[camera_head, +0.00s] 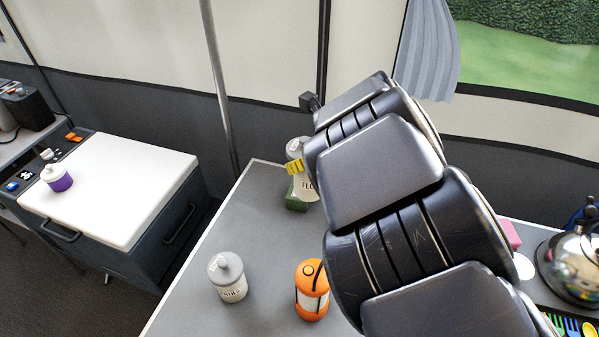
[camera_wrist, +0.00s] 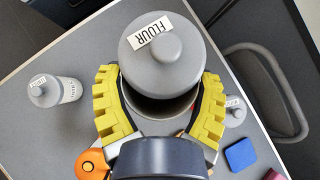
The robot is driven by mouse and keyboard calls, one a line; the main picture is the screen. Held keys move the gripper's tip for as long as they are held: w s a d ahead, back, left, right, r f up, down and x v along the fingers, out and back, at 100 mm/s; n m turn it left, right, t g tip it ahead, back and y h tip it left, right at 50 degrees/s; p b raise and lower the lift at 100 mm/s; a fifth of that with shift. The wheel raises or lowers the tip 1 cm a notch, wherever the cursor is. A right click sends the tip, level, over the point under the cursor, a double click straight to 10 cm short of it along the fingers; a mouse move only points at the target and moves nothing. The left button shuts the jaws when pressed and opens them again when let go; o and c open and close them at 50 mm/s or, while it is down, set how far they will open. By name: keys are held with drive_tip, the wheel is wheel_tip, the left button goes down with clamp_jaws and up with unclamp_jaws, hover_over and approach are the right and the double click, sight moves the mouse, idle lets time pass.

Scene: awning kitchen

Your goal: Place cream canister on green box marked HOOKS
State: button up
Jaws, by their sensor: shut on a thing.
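The cream canister (camera_head: 306,187) has a grey lid and a label starting "FL". The green box (camera_head: 296,199) is on the grey table, under or just behind the canister. I cannot tell whether they touch. The box's marking is not readable, and the box is hidden in the wrist view.
A second grey-lidded canister (camera_head: 230,279) and an orange lantern (camera_head: 312,290) stand on the table nearer the front. A kettle (camera_head: 575,262) is at the right. The wrist view shows a blue block (camera_wrist: 240,154) and a small canister (camera_wrist: 235,110). The table's left part (camera_head: 250,220) is clear.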

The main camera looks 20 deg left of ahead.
drive_tip(key=shift+w+a+f, duration=0.95)
drive_tip(key=shift+w+f, duration=0.8)
drive_tip(key=shift+f, duration=0.25)
drive_tip(key=shift+w+a+f, duration=0.9)
drive_tip(key=shift+w+f, duration=0.8)
drive_tip(key=shift+f, duration=0.25)
drive_tip(key=shift+w+a+f, duration=0.95)
drive_tip(key=shift+w+f, duration=0.8)
drive_tip(key=shift+f, duration=0.25)
drive_tip(key=shift+f, duration=0.15)
drive_tip(key=o, duration=1.1)
drive_tip(key=shift+r, duration=0.2)
drive_tip(key=v, duration=1.2)
drive_tip(key=shift+s+d+f, duration=0.1)
